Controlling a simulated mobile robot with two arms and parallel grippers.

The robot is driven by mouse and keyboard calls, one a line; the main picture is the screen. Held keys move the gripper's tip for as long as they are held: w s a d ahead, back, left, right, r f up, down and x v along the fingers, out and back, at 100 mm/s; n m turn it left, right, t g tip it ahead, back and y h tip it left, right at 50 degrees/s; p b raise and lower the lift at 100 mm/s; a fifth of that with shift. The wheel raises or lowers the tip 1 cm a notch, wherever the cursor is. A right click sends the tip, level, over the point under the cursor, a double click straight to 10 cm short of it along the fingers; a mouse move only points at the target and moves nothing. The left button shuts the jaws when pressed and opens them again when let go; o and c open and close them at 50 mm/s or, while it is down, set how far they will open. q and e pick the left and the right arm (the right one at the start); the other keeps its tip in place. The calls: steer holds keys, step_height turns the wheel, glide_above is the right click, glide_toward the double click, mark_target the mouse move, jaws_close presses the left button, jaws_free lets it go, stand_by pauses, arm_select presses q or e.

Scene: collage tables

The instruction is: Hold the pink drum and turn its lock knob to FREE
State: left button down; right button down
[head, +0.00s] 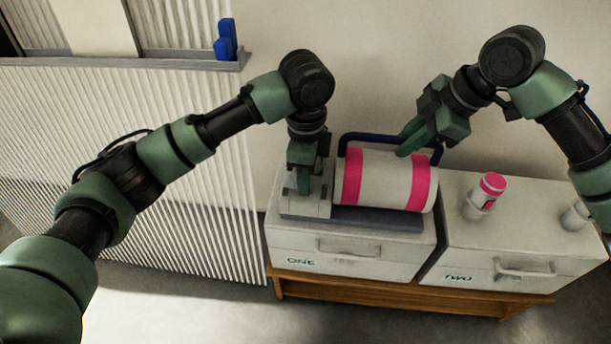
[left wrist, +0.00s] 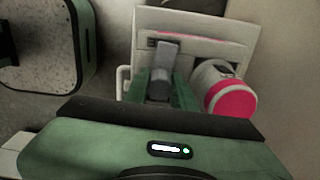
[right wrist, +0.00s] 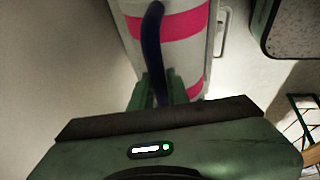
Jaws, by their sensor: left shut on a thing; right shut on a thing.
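The drum (head: 387,180), white with two pink bands, lies on its side on a grey base (head: 375,218) on the box marked ONE. A dark blue handle bar (head: 370,138) runs along it. My right gripper (head: 408,143) is shut on this bar, which stands between its fingers in the right wrist view (right wrist: 155,50). My left gripper (head: 303,185) is at the drum's left end, shut on a grey lock knob (left wrist: 165,55) on a pale panel (left wrist: 200,50). The drum shows beside it in the left wrist view (left wrist: 236,100). I cannot read any knob marking.
The box ONE (head: 350,262) and the box TWO (head: 520,250) stand side by side on a wooden stand (head: 400,298). A pink-capped bottle (head: 488,190) stands on TWO. A ledge (head: 150,64) with a blue item (head: 226,42) is at the upper left.

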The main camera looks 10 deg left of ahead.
arm_select(q)
steer(key=shift+d+n, duration=0.1)
steer(key=shift+n, duration=1)
steer(key=c, duration=1.2)
jaws_free()
steer(key=shift+o, duration=0.2)
steer(key=shift+r, duration=0.15)
step_height(320, 180, up, 12)
arm_select(e)
steer(key=c, duration=1.3)
jaws_free()
